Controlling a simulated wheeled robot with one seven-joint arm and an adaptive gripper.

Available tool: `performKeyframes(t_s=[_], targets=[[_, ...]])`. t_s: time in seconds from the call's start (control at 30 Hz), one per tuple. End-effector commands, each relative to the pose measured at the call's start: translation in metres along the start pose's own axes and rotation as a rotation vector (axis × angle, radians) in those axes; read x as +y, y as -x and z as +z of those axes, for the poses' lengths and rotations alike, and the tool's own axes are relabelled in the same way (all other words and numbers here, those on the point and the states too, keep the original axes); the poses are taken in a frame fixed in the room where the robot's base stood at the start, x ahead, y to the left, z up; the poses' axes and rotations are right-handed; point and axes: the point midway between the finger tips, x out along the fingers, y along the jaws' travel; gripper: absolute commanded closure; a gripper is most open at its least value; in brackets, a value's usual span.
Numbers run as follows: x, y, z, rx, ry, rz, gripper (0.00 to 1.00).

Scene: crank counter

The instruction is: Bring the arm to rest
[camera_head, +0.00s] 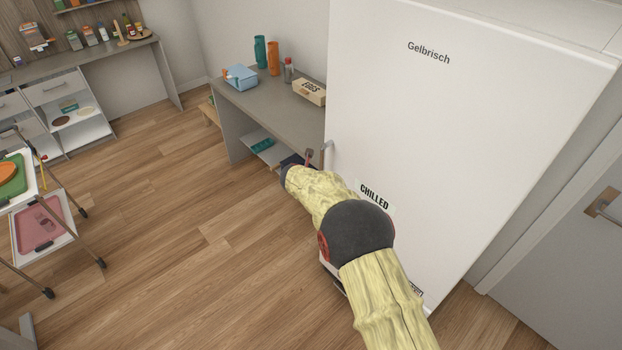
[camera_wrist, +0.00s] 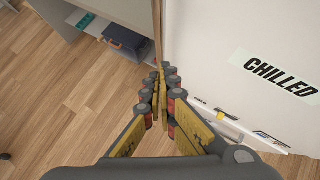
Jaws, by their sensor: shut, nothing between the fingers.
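My arm (camera_head: 375,255), in a pale yellow bark-like cover with a dark joint, reaches forward in the head view. My gripper (camera_head: 313,157) is at its far end, partly hidden by the arm, near the left edge of a white fridge (camera_head: 440,120). In the wrist view my gripper (camera_wrist: 161,82) is shut with nothing between its fingers. The fridge front (camera_wrist: 225,40) with its "CHILLED" label (camera_wrist: 275,75) lies to the right of the fingers. I cannot tell whether the fingertips touch the fridge edge.
A grey counter (camera_head: 262,112) left of the fridge holds a blue box (camera_head: 240,78), an egg carton (camera_head: 309,92) and bottles. A trolley (camera_head: 60,235) with trays stands at the far left. A grey door (camera_head: 570,245) is at right. The wooden floor (camera_head: 180,230) between is clear.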

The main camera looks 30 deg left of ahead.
Motion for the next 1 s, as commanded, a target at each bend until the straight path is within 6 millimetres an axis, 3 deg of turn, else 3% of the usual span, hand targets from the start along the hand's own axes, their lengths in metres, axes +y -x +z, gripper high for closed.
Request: performKeyframes(t_s=[0.3, 0.73, 0.9, 1.0], targets=[[-0.001, 0.036, 0.000, 0.000, 0.000, 0.001, 1.00], [0.001, 0.043, -0.001, 0.000, 0.047, 0.005, 1.00], [0.029, 0.043, -0.001, -0.029, 0.314, 0.115, 1.00], [0.049, 0.043, -0.030, -0.046, 0.610, 0.219, 1.00]])
